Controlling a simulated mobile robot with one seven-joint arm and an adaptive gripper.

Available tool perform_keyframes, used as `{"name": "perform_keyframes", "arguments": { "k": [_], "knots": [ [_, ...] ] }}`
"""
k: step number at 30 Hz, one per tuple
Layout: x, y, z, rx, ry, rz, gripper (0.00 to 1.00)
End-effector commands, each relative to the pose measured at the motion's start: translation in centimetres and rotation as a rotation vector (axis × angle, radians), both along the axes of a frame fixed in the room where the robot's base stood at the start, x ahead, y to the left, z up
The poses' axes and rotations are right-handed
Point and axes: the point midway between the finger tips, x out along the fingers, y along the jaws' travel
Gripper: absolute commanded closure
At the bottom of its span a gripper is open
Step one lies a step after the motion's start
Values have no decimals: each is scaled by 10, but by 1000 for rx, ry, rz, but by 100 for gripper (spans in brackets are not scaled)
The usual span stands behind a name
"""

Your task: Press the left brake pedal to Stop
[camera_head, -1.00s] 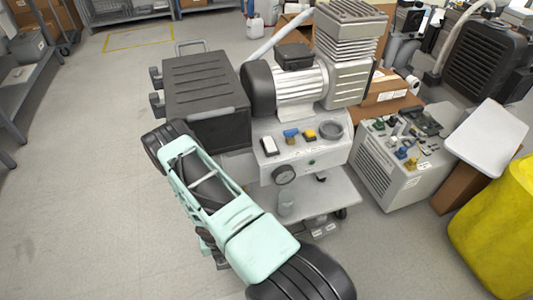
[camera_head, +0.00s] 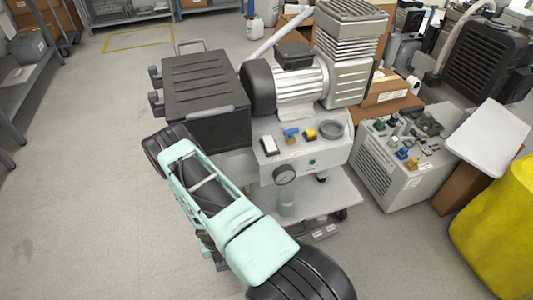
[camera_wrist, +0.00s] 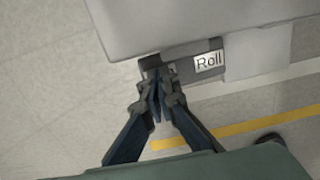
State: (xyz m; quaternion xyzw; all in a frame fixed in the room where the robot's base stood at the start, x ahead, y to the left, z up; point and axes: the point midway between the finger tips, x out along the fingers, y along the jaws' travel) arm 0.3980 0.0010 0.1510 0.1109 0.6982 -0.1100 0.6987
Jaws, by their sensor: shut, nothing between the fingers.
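The brake pedal (camera_wrist: 182,67) is a dark grey bar at the lower edge of a light grey cart body (camera_wrist: 165,20) in the wrist view. A white label on it reads "Roll" (camera_wrist: 209,62). My gripper (camera_wrist: 157,86) is shut and empty, with its fingertips at the left part of this pedal. I cannot tell whether they touch it. In the head view my arm covers the cart's front left corner and hides this pedal and the fingertips. Another pedal with small pale labels (camera_head: 326,231) shows at the cart's front right.
A grey unit (camera_head: 395,172) and a yellow bin (camera_head: 497,235) stand to the right. The floor at left is clear.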

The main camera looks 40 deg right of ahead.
Motion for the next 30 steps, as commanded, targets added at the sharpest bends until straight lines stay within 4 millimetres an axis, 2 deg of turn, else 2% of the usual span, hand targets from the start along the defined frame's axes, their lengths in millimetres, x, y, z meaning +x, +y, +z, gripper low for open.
{"name": "perform_keyframes", "arguments": {
  "k": [17, 30],
  "knots": [
    [0, -1, -7, -2, 1, 0, 100],
    [0, -1, 24, -1, -1, 0, 100]
  ]
}}
